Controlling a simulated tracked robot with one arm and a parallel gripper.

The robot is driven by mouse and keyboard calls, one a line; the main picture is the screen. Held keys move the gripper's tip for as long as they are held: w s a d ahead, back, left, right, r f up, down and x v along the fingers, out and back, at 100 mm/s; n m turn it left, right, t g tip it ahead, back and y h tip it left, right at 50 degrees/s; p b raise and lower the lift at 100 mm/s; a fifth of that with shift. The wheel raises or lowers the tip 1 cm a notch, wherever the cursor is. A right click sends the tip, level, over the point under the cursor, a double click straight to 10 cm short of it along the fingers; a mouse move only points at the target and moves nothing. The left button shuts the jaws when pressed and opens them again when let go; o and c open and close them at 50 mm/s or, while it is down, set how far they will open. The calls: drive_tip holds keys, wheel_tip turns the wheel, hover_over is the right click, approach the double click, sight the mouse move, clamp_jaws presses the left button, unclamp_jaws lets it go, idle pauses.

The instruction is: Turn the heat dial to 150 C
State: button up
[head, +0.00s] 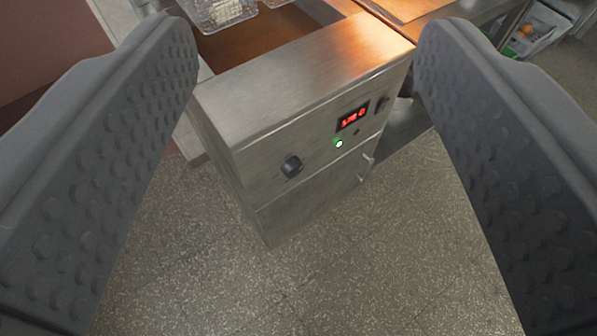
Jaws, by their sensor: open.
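A steel fryer cabinet (290,115) stands ahead, seen from above and tilted in the head view. On its front panel are a black round knob (291,166) at the left and a second dark knob (382,103) at the right. Between them are a small red-lit display (353,117), too small to read surely, and a green light (339,144). I cannot tell which knob is the heat dial or where either points. My gripper (308,45) is open and empty. Its two grey studded fingers frame the cabinet at left and right, apart from both knobs.
Brown oil fills the fryer vat (240,48) behind the panel, with a wire basket (219,12) above it. A wooden-topped counter (408,8) stands at the back right. A white bin (540,28) holds colourful items. The speckled floor (330,270) in front is clear.

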drive_tip(key=shift+o, duration=0.2)
drive_tip(key=w+d+f+h+p, duration=0.2)
drive_tip(key=w+d, duration=0.3)
drive_tip(key=w, duration=0.5)
drive_tip(key=shift+w+f+t+h, duration=0.2)
drive_tip(key=shift+f+t+h, duration=0.15)
drive_tip(key=shift+f, duration=0.25)
drive_tip(key=w+d+f+n+t+y+p, duration=0.1)
drive_tip(key=w+d+f+n+p, duration=0.2)
drive_tip(key=w+f, duration=0.55)
drive_tip(key=w+d+f+n+p, duration=0.1)
drive_tip(key=w+d+f+n, duration=0.1)
drive_tip(key=w+d+f, duration=0.45)
drive_tip(key=n+g+y+p, duration=0.25)
drive_tip(key=y+p, duration=0.25)
drive_tip(key=y, duration=0.7)
approach(296, 172)
drive_tip(key=b+x, duration=0.2)
drive_tip(key=x, duration=0.6)
drive_tip(key=shift+w+a+f, duration=0.15)
drive_tip(key=shift+w+a, duration=0.05)
drive_tip(key=shift+w, duration=0.15)
